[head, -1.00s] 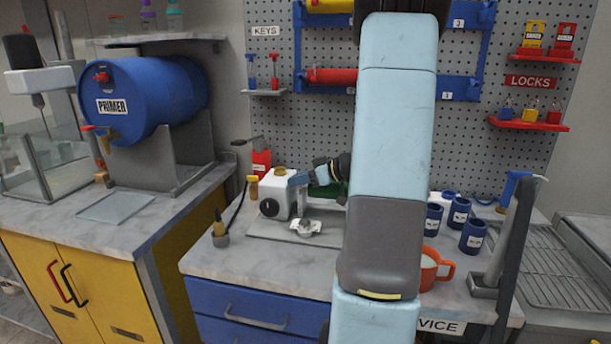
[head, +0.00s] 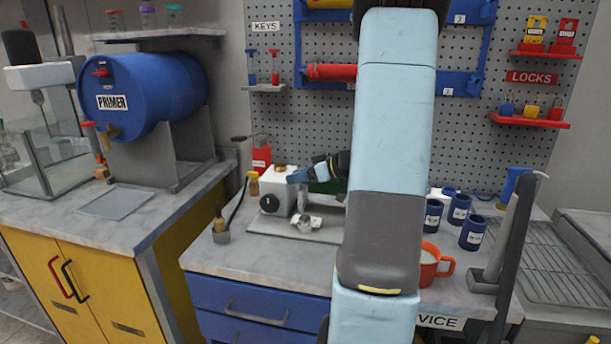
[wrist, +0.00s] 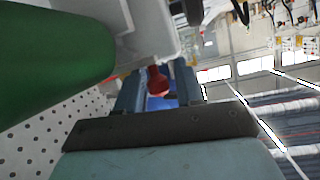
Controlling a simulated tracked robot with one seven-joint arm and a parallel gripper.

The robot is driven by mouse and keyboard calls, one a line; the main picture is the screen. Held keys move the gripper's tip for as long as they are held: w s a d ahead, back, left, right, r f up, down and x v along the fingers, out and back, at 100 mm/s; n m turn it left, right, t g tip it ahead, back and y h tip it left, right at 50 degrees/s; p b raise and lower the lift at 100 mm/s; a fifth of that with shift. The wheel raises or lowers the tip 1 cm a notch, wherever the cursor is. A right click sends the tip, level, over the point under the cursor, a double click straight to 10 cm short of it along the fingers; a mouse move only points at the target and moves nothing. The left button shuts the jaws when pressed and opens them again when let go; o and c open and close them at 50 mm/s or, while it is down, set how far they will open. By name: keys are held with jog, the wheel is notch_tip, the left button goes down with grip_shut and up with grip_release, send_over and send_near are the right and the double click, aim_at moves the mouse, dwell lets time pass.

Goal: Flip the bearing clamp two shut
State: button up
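My gripper (wrist: 158,88) shows in the wrist view with its two blue-grey fingers apart. A red knob (wrist: 157,80) lies between them; I cannot tell if they touch it. A pale housing (wrist: 150,40) is just beyond the fingertips, and a green roller (wrist: 50,55) fills the upper left. In the head view my gripper (head: 297,177) is by the top of the white coater housing (head: 272,196), which has a black knob. The green roller (head: 326,187) is mostly hidden behind my arm. I cannot make out which part is bearing clamp two or its angle.
A small silver part (head: 308,223) lies on the coater's base plate. Several blue cups (head: 472,233) and an orange mug (head: 433,264) stand right of my arm. A grey lever stand (head: 505,235) rises at the bench's right. The primer drum (head: 145,92) is at left.

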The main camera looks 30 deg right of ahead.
jog(key=shift+d+f, duration=0.1)
jog(key=shift+d, duration=0.1)
jog(key=v, duration=1.3)
jog(key=shift+s+r, duration=0.2)
jog(key=shift+s, duration=0.05)
jog(key=s+a+r+m+g, duration=0.1)
jog(key=s+a+r+g, duration=0.15)
jog(key=a, duration=0.65)
jog(key=s+a+r+g, duration=0.1)
jog(key=a+g, duration=0.3)
jog(key=a, duration=0.4)
jog(key=s+a+r+m+h, duration=0.2)
jog(key=s+a+h, duration=0.2)
jog(key=s+a, duration=0.1)
jog(key=s+a+r+m+t+h, duration=0.1)
jog(key=s+a+m+h, duration=0.2)
jog(key=s, duration=0.4)
jog(key=shift+s+a+r+h, duration=0.4)
jog(key=shift+a+h, duration=0.3)
jog(key=shift+a, duration=0.55)
